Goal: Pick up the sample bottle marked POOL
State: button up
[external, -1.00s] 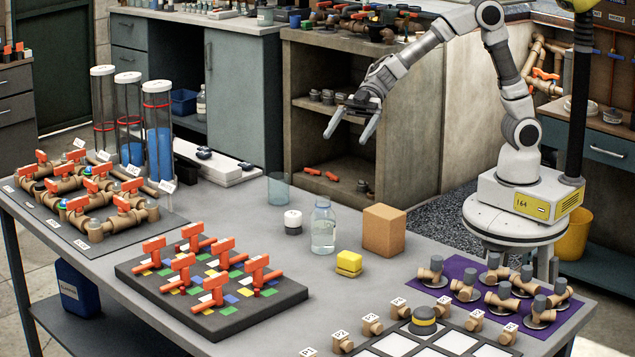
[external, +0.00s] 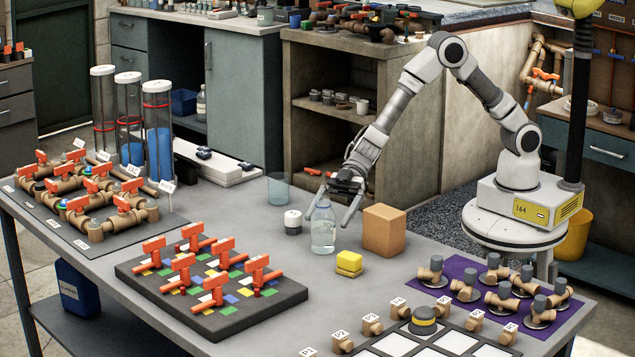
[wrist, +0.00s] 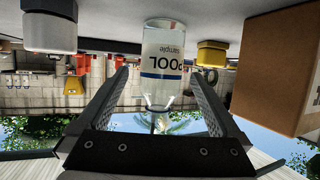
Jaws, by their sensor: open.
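The sample bottle (external: 323,230) is clear with a pale label and stands upright on the grey table. In the wrist view the bottle (wrist: 162,62) appears upside down, and its label reads "POOL sample". My gripper (external: 333,217) is open, with its fingers pointing down around the upper part of the bottle. In the wrist view the two fingers of my gripper (wrist: 161,98) lie on either side of the bottle's neck end, with gaps visible. I cannot tell whether either finger touches it.
A cardboard-brown box (external: 384,230) stands close right of the bottle. A yellow block (external: 349,263) is in front, a white-capped jar (external: 293,222) to the left, and an empty clear beaker (external: 278,188) behind. A dark board with orange-handled valves (external: 290,293) lies front left.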

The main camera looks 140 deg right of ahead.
aim_at(318, 234)
jog(key=shift+b+x, duration=0.55)
jog(key=shift+x, duration=2.95)
jog(key=shift+a+r, duration=0.1)
jog(key=shift+r, duration=0.1)
jog(key=c, duration=1.5)
